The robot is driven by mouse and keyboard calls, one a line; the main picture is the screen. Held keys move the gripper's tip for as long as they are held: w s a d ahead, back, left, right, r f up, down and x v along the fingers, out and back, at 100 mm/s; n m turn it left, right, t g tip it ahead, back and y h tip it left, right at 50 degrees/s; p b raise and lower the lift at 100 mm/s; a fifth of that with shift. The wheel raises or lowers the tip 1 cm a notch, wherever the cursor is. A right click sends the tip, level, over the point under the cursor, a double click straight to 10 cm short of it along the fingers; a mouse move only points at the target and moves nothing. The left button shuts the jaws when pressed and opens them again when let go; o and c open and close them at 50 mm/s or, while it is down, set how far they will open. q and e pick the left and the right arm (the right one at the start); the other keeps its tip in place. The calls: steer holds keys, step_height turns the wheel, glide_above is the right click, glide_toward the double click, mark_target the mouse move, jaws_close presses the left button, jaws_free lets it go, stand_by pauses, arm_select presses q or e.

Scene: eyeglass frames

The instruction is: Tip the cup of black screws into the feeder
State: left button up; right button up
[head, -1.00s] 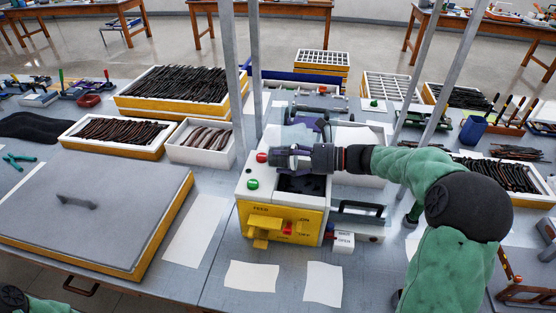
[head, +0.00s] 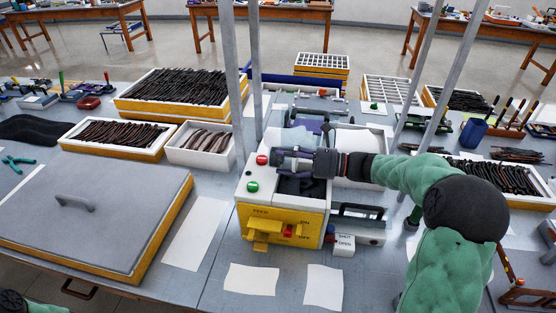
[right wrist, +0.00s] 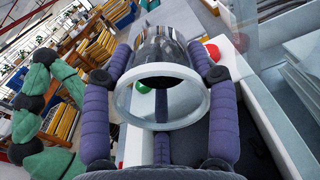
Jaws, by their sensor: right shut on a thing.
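The feeder (head: 262,222) is a white box with a yellow lettered front, red and green buttons on top and a dark open bay (head: 300,186). My right gripper (head: 284,158) lies level over the feeder's top, reaching in from the right. It is shut on the cup, whose pale ring (right wrist: 122,98) shows between the fingers in the right wrist view. Dark, shiny contents (right wrist: 162,48) show beyond the ring; single screws cannot be made out. In the head view the fingers mostly hide the cup. My left gripper is out of view; only a bit of that arm shows at bottom left.
A lidded tray (head: 90,215) fills the left front. Trays of dark eyeglass parts (head: 175,90) stand behind. Paper sheets (head: 252,279) lie in front, with a black-handled unit (head: 358,222) right of the feeder.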

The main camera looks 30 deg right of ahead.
steer(key=shift+s+d+r+t+y, duration=0.1)
steer(key=shift+d+r+t+y, duration=0.05)
steer(key=shift+t+y, duration=0.3)
steer(key=shift+s+t+y, duration=0.3)
steer(key=shift+t+y, duration=0.05)
steer(key=shift+y, duration=0.1)
steer(key=p, duration=0.1)
steer(key=f+g+p, duration=0.1)
steer(key=p, duration=0.1)
steer(key=shift+w+a+h, duration=0.25)
steer(key=shift+a+h, duration=0.1)
steer(key=shift+h, duration=0.05)
steer(key=shift+f, duration=0.4)
stand_by(0.4)
